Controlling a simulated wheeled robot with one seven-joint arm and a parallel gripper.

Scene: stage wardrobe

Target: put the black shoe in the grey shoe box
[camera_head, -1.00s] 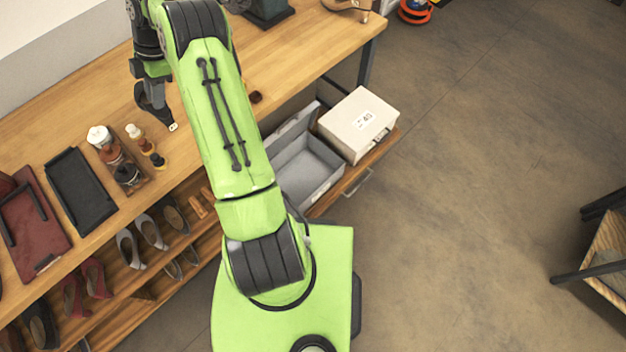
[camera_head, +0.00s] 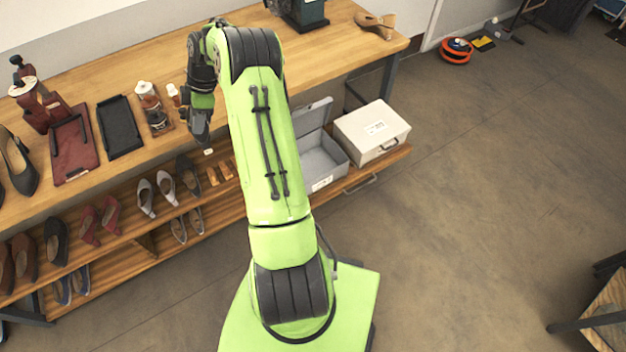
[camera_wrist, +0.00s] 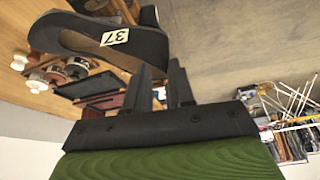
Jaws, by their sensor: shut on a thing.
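My gripper (camera_head: 201,112) points down near the front edge of the wooden table, right of the small bottles. It is shut on the black shoe (camera_wrist: 95,35), which shows large in the wrist view with a white "37" label. In the head view the shoe is small and hard to separate from the dark fingers; a pale label shows at its lower end. The fingers (camera_wrist: 163,82) also show in the wrist view. The grey shoe box (camera_head: 322,184) stands open on the low shelf, right of my arm, its lid tipped up behind. My arm hides its left part.
A closed white box (camera_head: 372,131) stands right beside the grey one. Several pairs of shoes line the shelves below the table (camera_head: 250,100). A black tray (camera_head: 119,127), a bottle caddy (camera_head: 156,122) and a dark red board (camera_head: 70,150) lie on top.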

